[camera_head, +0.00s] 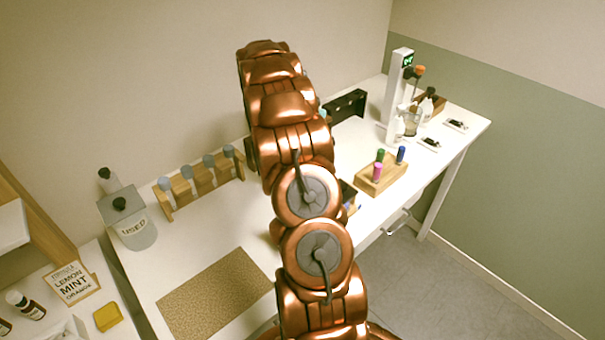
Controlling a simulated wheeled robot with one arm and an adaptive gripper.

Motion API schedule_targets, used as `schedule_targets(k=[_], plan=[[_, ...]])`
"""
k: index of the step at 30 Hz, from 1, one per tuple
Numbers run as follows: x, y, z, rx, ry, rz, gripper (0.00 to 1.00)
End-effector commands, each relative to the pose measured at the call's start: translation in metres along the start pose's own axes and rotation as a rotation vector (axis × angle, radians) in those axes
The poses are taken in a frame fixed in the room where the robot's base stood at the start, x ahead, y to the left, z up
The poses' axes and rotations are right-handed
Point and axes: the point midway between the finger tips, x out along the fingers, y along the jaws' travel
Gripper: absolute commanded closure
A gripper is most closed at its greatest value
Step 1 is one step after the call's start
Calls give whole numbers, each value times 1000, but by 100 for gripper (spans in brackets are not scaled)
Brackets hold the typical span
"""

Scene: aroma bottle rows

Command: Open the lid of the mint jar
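My copper arm rises through the middle of the head view and covers the centre of the white table. My gripper is not visible. I cannot tell which object is the mint jar, as no label on a jar can be read. A wooden rack (203,189) with several grey-blue tops (209,161) stands at the back left of the table. A small teal spot (323,114) shows at the arm's right edge, beside a black rack (346,105); most of that area is hidden by the arm.
A card reading LEMON MINT (72,284) stands at lower left, near a yellow pad (107,317). A USED bin (133,229) stands behind a brown mat (215,296). A wooden block (382,178) holds coloured vials. A white dispenser (397,90) stands at back right.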

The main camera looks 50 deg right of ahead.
Motion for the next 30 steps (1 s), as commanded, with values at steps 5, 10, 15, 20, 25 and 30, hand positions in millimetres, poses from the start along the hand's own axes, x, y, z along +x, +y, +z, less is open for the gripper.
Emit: schedule_targets(k=[5, 10, 15, 20, 25, 30], plan=[[5, 0, 5, -5, -1, 11, 100], [5, -1, 5, -5, -1, 12, 67], [4, 0, 3, -3, -1, 9, 49], [3, 0, 2, -2, -1, 6, 44], [2, 0, 2, -2, -2, 5, 44], [2, -1, 4, -4, -21, -3, 44]])
